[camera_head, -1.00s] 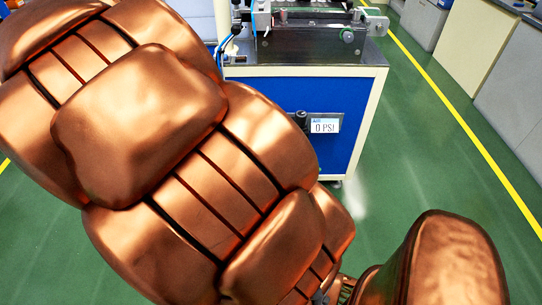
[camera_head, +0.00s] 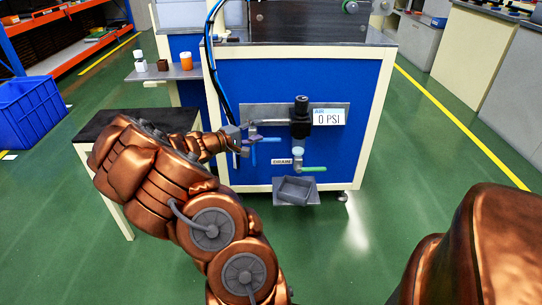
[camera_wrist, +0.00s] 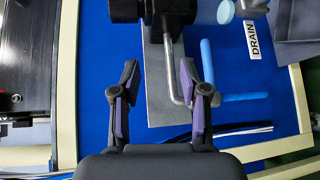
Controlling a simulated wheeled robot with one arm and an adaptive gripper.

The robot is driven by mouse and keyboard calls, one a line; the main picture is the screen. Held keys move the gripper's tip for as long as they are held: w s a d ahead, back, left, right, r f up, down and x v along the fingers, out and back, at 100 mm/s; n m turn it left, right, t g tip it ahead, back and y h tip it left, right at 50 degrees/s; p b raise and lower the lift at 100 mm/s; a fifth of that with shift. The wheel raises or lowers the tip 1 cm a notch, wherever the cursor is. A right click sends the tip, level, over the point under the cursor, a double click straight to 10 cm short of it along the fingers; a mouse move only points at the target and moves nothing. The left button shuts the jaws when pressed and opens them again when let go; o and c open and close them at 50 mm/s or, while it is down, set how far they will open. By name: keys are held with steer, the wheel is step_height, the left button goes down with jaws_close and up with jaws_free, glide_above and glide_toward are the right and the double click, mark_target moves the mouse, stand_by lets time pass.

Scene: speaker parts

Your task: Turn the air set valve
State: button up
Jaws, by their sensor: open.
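The air valve assembly is on the blue cabinet front, with a black regulator body (camera_head: 300,120) beside a display (camera_head: 329,117) reading 0 PSI. A blue lever (camera_head: 267,140) sits to its left. In the wrist view the blue lever (camera_wrist: 240,97) is right of my gripper (camera_wrist: 160,68), and part of it is close behind the right finger. A bent metal pipe (camera_wrist: 172,65) appears between the open fingers. My gripper (camera_head: 243,140) is open and empty, just left of the lever. I cannot tell whether it touches the lever.
Below is a drain valve with a green handle (camera_head: 313,169), a DRAIN label (camera_head: 281,161) and a grey tray (camera_head: 309,197). A dark-topped table (camera_head: 97,122) stands left. A small shelf (camera_head: 182,73) holds cups. Green floor is open at right.

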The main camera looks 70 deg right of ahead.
steer(key=n+t+b, duration=0.1)
steer(key=b, duration=0.2)
glide_toward(269, 140)
steer(key=s+d+f, duration=0.1)
steer(key=s+d, duration=0.1)
steer(key=d, duration=0.1)
steer(key=shift+h, duration=0.3)
steer(key=x, duration=0.2)
steer(key=b+x, duration=0.1)
steer(key=x, duration=0.3)
steer(key=shift+w+d+f+b, duration=0.15)
steer(key=shift+d+f+b, duration=0.1)
steer(key=shift+f+b, duration=0.1)
steer(key=shift+d+n+t, duration=0.3)
steer(key=shift+d, duration=0.2)
steer(key=shift+c, duration=0.4)
jaws_close()
